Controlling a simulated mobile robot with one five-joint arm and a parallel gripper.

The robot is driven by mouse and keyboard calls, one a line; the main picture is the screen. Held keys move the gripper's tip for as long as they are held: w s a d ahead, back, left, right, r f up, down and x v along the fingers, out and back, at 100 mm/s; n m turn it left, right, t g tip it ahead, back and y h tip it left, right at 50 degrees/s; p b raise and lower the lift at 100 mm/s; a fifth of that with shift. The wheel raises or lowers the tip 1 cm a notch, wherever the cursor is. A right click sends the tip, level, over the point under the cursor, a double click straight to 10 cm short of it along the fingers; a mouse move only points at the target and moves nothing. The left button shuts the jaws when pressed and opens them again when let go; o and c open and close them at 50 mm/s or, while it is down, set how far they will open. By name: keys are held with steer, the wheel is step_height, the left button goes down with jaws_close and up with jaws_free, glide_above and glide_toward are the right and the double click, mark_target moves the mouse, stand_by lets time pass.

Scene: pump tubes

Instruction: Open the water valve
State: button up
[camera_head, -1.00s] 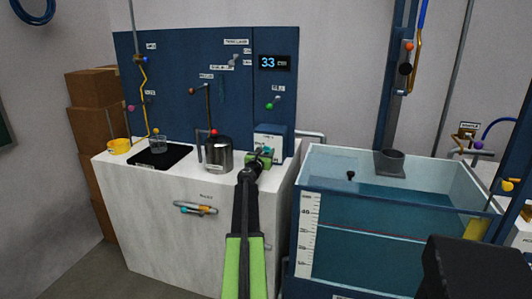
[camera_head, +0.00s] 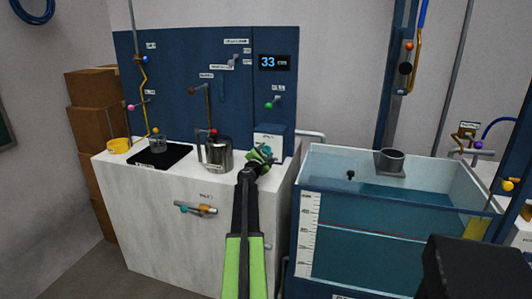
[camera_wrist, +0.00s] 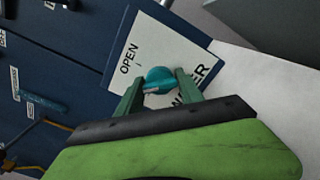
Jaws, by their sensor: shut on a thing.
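In the wrist view the face panel (camera_wrist: 152,42) carries the words OPEN and WATER, the second partly hidden by a finger. My gripper (camera_wrist: 158,88) is shut on the teal knob, one finger on each side of it. In the head view my gripper (camera_head: 260,154) is rolled over in front of the box and hides part of its face.
A metal jug (camera_head: 218,155) stands on the counter (camera_head: 150,215) just left of my gripper. A black pad (camera_head: 160,157) and a yellow cup (camera_head: 118,145) are farther left. A water tank (camera_head: 400,225) stands to the right. A display (camera_head: 275,63) reads 33.

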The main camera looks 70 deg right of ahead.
steer(key=m, duration=0.4)
steer(key=shift+m, duration=0.3)
steer(key=shift+s+a+m, duration=0.1)
steer(key=shift+m, duration=1.7)
steer(key=o, duration=1.4)
steer(key=a, duration=1.1)
steer(key=s+a, duration=0.1)
steer(key=a, duration=0.5)
steer(key=shift+a, duration=0.2)
steer(key=shift+w, duration=0.1)
